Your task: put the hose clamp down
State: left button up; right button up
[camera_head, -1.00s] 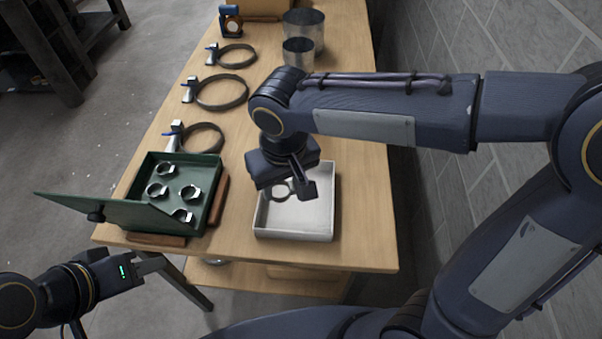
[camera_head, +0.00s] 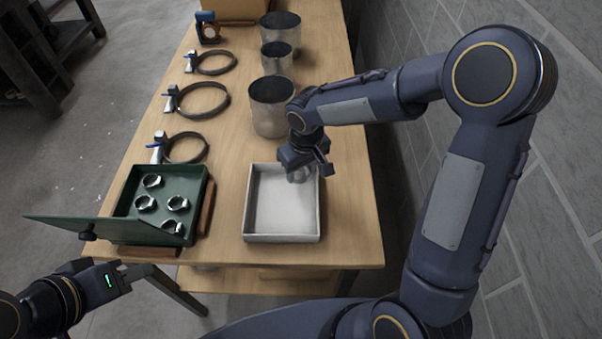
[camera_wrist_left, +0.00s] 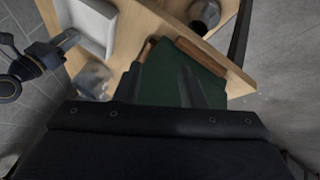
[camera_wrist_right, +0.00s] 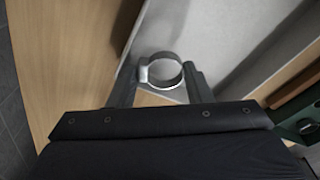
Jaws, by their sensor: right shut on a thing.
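My right gripper (camera_head: 309,168) is at the far right corner of the white tray (camera_head: 248,215). It is shut on a small silver hose clamp (camera_wrist_right: 160,72), whose ring shows between the two fingers in the right wrist view. In the head view the clamp (camera_head: 299,174) is partly hidden by the gripper. I cannot tell if it touches the tray. Several similar clamps lie in the open green box (camera_head: 126,203) left of the tray. My left gripper (camera_head: 160,272) is empty, its fingers apart, low in front of the table edge.
Several large band clamps with blue-and-silver screws, such as the middle one (camera_head: 203,100), lie along the table's left side. Metal cylinders, the nearest one (camera_head: 271,108) large, stand behind the tray. A block wall (camera_head: 545,190) runs along the right. Bare wood (camera_head: 350,215) is right of the tray.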

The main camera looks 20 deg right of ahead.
aim_at(302, 174)
jog(key=shift+f, duration=1.3)
jog(key=shift+f, duration=0.1)
jog(key=shift+f, duration=0.15)
jog(key=o, duration=1)
jog(key=shift+c, duration=0.2)
jog(key=shift+r, duration=0.2)
notch_tip(302, 174, up, 12)
jog(key=s, duration=0.2)
jog(key=s+d+r+m+t+y, duration=0.1)
jog(key=s+d+m+t, duration=0.1)
jog(key=s, duration=0.8)
jog(key=s+d+r+m+t+y, duration=0.1)
jog(key=s+d, duration=0.4)
jog(key=s, duration=0.5)
jog(key=shift+r+m+t+y, duration=0.25)
jog(key=shift+m+t+y, duration=0.4)
jog(key=shift+m, duration=0.45)
